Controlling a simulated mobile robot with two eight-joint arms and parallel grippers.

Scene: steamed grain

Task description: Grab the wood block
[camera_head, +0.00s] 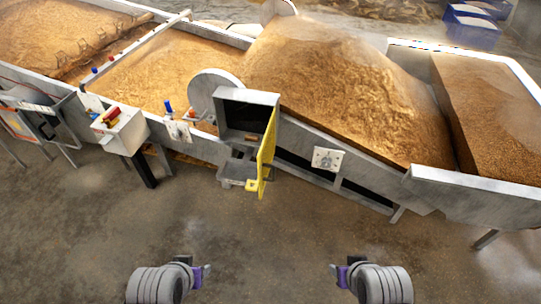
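A small brown block (251,137), which looks like the wood block, lies at the bottom edge of an open grey box (236,113) on the side of the grain trough. The box's yellow door (267,150) hangs open on its right side. My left gripper (206,268) is low in the picture, left of centre, well apart from the block. My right gripper (334,267) is low and right of centre, also far from it. I see nothing held in either gripper. Their fingers are too small and edge-on to tell open from shut.
Long metal troughs heaped with grain (330,80) run across the back. A grey tray (238,172) juts out below the box. A white control box (122,130) stands at left. The concrete floor (270,235) between my grippers and the troughs is clear.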

